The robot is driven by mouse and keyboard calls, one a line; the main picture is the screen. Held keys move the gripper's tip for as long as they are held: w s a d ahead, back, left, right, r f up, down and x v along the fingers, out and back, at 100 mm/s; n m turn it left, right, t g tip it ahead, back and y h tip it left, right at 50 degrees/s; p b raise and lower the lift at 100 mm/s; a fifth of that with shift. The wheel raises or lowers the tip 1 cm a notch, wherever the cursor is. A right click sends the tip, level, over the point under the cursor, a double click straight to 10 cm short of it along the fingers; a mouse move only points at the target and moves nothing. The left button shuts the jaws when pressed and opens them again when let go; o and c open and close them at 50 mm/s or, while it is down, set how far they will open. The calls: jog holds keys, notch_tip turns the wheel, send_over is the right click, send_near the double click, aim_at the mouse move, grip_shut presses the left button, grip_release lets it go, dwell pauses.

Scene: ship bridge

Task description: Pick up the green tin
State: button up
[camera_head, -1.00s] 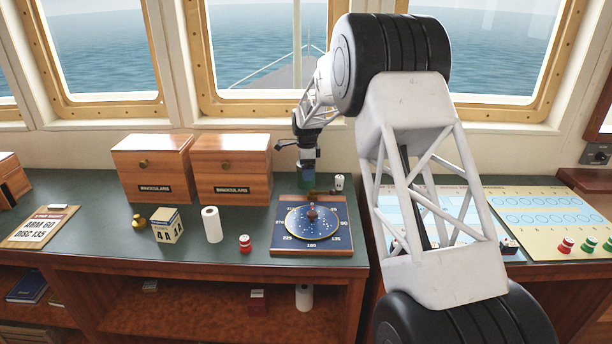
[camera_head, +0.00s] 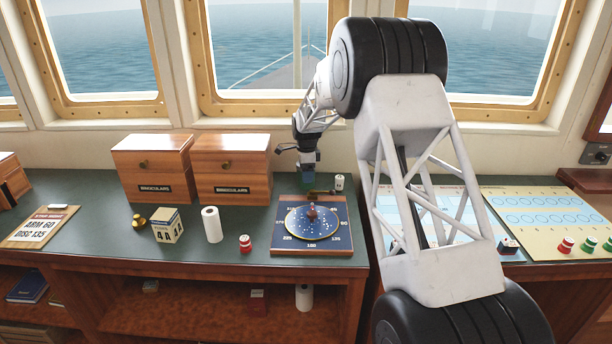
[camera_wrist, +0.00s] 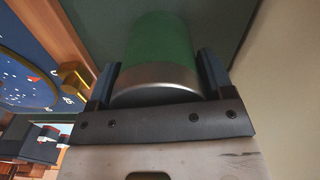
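The green tin (camera_wrist: 160,45) is a green cylinder with a silver end that faces my palm in the wrist view. It lies between the two dark fingers of my gripper (camera_wrist: 158,80), one close on each side. Any gap between fingers and tin is too small to make out, so I cannot tell whether they grip it. In the head view my gripper (camera_head: 309,172) points down at the back of the counter, just behind the blue chart board. The tin is small and dark there and hard to separate from the fingers.
The blue board with a round dial (camera_head: 285,240) lies just in front of my gripper. A small white cup-like item (camera_head: 340,182) stands close to its right. Wooden binocular boxes (camera_head: 232,165) stand to the left.

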jog(key=c, duration=0.4)
jog(key=shift+o, duration=0.2)
jog(key=shift+r, duration=5.05)
